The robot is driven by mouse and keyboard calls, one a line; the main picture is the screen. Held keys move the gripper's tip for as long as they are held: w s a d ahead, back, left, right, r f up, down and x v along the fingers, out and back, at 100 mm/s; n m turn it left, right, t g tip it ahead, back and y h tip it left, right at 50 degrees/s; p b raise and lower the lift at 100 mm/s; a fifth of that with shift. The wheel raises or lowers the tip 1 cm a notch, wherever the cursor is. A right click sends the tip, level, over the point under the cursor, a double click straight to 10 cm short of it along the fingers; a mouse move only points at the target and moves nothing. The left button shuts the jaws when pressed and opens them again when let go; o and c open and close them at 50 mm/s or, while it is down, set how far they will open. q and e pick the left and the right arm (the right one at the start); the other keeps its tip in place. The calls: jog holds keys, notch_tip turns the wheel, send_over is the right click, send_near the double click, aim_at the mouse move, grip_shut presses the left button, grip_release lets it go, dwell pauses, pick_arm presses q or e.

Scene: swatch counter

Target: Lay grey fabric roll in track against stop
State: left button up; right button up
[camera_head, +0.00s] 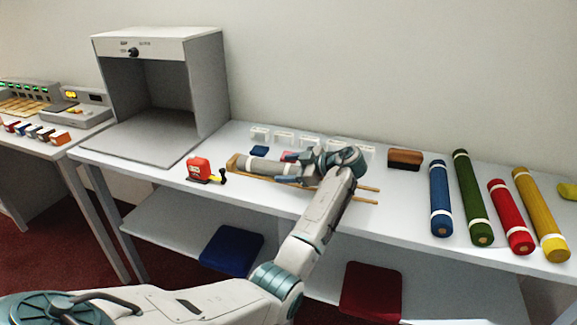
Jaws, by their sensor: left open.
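The grey fabric roll (263,167) lies in the wooden track (363,200), whose two thin rails run left to right on the white counter. The roll's left end is at or very close to the wooden stop (233,162) at the track's left end; I cannot tell whether they touch. My left gripper (299,168) is open, low over the right part of the roll. It and my wrist hide the roll's right end and the middle of the track. My right gripper is not in view.
A red tape measure (199,170) stands left of the track. Small white holders (284,138) and a brown block (405,159) are behind. Blue (440,200), green (471,200), red (510,218) and yellow (541,217) rolls lie at right. A grey booth (213,85) stands at left.

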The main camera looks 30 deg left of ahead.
pick_arm(q)
jog(key=shift+d+f, duration=0.1)
jog(key=shift+d, duration=0.1)
jog(key=v, duration=0.3)
jog(key=b+v, duration=0.1)
jog(key=v, duration=0.3)
jog(key=b+v, duration=0.1)
jog(key=v, duration=0.3)
jog(key=shift+w+r, duration=0.15)
jog(key=shift+r, duration=0.15)
jog(key=shift+d+r, duration=0.15)
jog(key=shift+d, duration=0.05)
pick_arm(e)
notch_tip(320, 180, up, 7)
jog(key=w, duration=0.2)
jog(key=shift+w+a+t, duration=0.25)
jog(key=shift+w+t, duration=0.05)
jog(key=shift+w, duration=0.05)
